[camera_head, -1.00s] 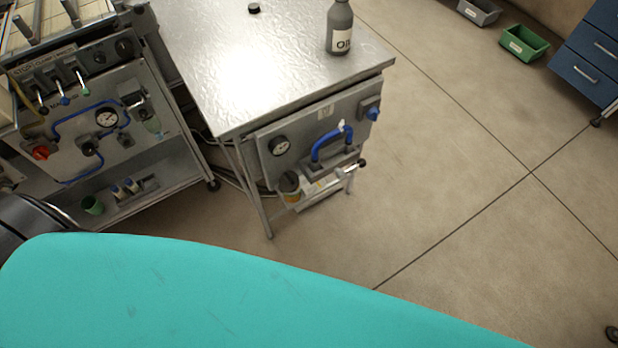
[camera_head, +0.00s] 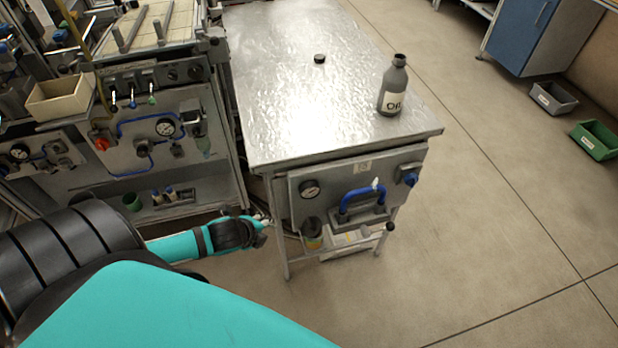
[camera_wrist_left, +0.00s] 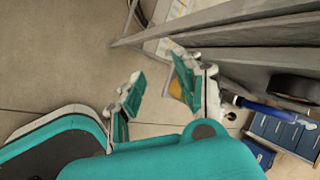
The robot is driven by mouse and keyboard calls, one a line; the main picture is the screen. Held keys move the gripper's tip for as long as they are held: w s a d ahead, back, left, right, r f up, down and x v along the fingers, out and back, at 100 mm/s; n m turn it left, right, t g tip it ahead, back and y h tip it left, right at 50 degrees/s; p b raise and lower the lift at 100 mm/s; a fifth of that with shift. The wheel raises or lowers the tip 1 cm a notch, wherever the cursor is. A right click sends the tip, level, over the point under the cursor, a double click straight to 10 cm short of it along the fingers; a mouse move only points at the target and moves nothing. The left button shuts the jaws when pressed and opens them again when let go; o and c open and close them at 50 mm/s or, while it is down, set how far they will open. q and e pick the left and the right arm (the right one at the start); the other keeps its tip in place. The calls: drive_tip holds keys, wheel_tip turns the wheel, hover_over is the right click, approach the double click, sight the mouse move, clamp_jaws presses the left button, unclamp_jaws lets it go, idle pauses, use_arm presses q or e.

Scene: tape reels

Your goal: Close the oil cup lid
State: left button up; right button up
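The oil cup (camera_head: 313,241) is a small yellowish cup with a dark brown upper part, low on the table's front panel. Whether its lid is open cannot be told. My left gripper (camera_head: 262,226) is to the left of the cup, apart from it, in front of the table's left leg. In the left wrist view my left gripper (camera_wrist_left: 158,82) has its fingers spread with nothing between them. A yellow-orange patch (camera_wrist_left: 176,90), probably the oil cup, is partly hidden behind one finger. My right gripper is not in view.
The metal table (camera_head: 290,100) carries a grey oil bottle (camera_head: 393,85) and a small black cap (camera_head: 319,59). Its front panel has a gauge (camera_head: 310,189), a blue hose (camera_head: 360,196) and a blue knob (camera_head: 410,179). A control cabinet (camera_head: 150,130) stands left.

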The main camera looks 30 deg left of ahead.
sight(309, 222)
use_arm(q)
drive_tip(key=s+d+r+m+h, duration=0.2)
drive_tip(key=d+r+m, duration=0.55)
drive_tip(key=r, duration=0.55)
drive_tip(key=shift+t, duration=0.4)
drive_tip(key=b+x, duration=0.3)
drive_tip(key=x, duration=1.4)
drive_tip(key=shift+w+d, duration=0.1)
drive_tip(key=shift+w, duration=0.05)
clamp_jaws()
